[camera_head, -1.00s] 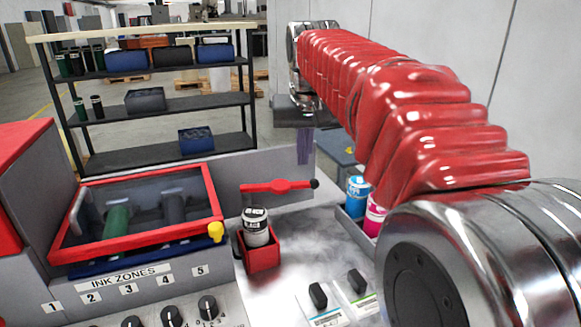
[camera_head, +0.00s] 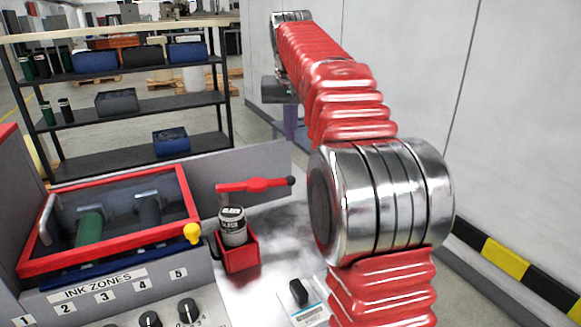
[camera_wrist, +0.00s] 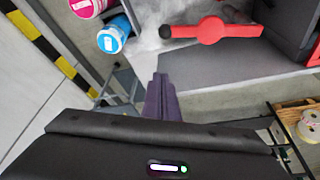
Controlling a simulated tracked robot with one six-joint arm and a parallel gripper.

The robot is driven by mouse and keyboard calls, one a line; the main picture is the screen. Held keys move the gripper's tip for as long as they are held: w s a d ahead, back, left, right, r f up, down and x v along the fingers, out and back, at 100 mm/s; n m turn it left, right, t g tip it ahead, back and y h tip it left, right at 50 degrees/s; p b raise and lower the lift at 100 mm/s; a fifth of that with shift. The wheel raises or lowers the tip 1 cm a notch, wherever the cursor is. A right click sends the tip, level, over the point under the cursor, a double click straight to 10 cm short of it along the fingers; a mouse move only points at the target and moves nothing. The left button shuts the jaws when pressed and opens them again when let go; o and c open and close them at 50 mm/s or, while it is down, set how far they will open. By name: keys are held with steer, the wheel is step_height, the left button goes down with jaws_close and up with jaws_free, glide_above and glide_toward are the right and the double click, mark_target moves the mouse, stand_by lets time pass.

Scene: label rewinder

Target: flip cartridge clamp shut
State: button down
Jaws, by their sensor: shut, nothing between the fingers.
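The red clamp lever (camera_head: 254,186) with a black knob at its right end lies roughly level just behind and above the black-labelled cartridge (camera_head: 233,226). That cartridge stands upright in a small red holder (camera_head: 239,256) on the machine top. In the wrist view the lever (camera_wrist: 212,30) crosses the top, its knob pointing left. My gripper (camera_head: 290,122) is beyond the machine's low grey back panel, above the knob in the picture and apart from it. Its purple fingers (camera_wrist: 161,92) are together and empty in the wrist view. The holder's inside is hidden.
A red-framed ink tray (camera_head: 110,268) with a yellow knob (camera_head: 193,232) stands left of the holder. Blue (camera_wrist: 112,38) and magenta (camera_wrist: 88,5) cartridges stand near the lever in the wrist view. A shelf rack (camera_head: 150,103) is behind; a wall is at right.

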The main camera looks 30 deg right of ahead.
mark_target(293, 177)
steer(key=shift+f, duration=0.1)
step_height(293, 177, down, 10)
steer(key=shift+s, duration=0.2)
stand_by(0.9)
steer(key=shift+s+a, duration=0.15)
steer(key=shift+s+a+m, duration=0.25)
steer(key=shift+s+m, duration=0.55)
steer(key=shift+s, duration=0.3)
steer(key=s+a+m+g+h, duration=0.2)
steer(key=s+a+m+g, duration=0.2)
steer(key=s+a+m, duration=0.8)
steer(key=shift+s+a, duration=0.5)
steer(key=shift+a, duration=1.95)
